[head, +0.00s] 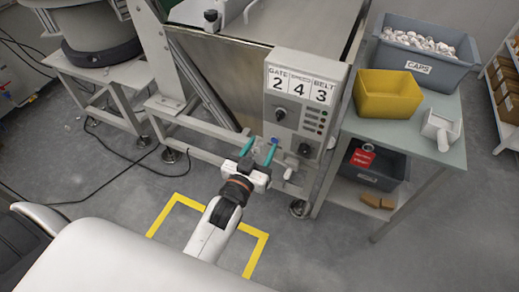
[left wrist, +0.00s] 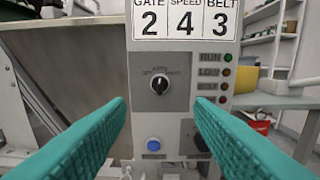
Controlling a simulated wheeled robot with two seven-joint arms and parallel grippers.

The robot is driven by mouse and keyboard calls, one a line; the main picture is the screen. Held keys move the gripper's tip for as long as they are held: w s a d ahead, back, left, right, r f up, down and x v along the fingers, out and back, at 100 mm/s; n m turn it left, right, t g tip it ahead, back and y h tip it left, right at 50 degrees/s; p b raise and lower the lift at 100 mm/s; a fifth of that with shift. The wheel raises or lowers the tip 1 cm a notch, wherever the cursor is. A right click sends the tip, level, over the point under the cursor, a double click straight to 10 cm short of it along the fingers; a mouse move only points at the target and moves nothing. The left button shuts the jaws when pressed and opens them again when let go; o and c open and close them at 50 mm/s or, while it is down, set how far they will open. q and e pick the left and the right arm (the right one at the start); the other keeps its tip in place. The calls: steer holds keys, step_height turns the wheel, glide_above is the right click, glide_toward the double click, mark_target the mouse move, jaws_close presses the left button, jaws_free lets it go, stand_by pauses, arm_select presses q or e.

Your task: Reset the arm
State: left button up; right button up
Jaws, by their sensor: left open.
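My left gripper (head: 259,152) reaches toward the control panel (head: 291,127) of the machine, with its two teal fingers open and apart. In the left wrist view the fingers (left wrist: 162,118) stand on either side of the panel's lower middle, with nothing between them. The panel shows the labels GATE 2, SPEED 4 and BELT 3. A black selector knob (left wrist: 160,83) sits at the panel's middle, and a blue button (left wrist: 153,145) sits below it. Indicator lamps (left wrist: 227,72) beside RUN and other labels run down the right side. My right gripper is not in view.
A side table (head: 460,151) at the right holds a grey CAPS bin (head: 421,68), a yellow bin (head: 387,96) and a white scoop (head: 440,129). A dark bin (head: 376,176) is on the lower shelf. A feeder bowl stands at the upper left. Yellow tape (head: 168,213) marks the open floor.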

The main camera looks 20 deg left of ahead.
arm_select(q)
steer(key=shift+s, duration=0.25)
stand_by(0.3)
steer(key=s+f+g+p, duration=0.1)
steer(key=s+f+g, duration=0.25)
steer(key=f, duration=0.65)
steer(key=s+d+f+m+g+p, duration=0.15)
steer(key=s+f, duration=0.25)
steer(key=f, duration=0.6)
steer(key=s+f+g, duration=0.4)
steer(key=f, duration=0.6)
steer(key=s+a+f+g, duration=0.2)
steer(key=s+f, duration=0.3)
steer(key=s, duration=0.4)
steer(key=s+a+f+g+p, duration=0.1)
steer(key=s+a+f+g, duration=0.2)
steer(key=s, duration=0.6)
steer(key=s+a+f+g+p, duration=0.1)
steer(key=s+a+f+g, duration=0.1)
steer(key=s+f, duration=0.5)
steer(key=s+g, duration=0.1)
steer(key=s, duration=0.1)
steer(key=shift+s+a+y, duration=0.2)
steer(key=shift+s+y, duration=0.1)
steer(key=shift+s, duration=0.05)
steer(key=shift+m, duration=0.25)
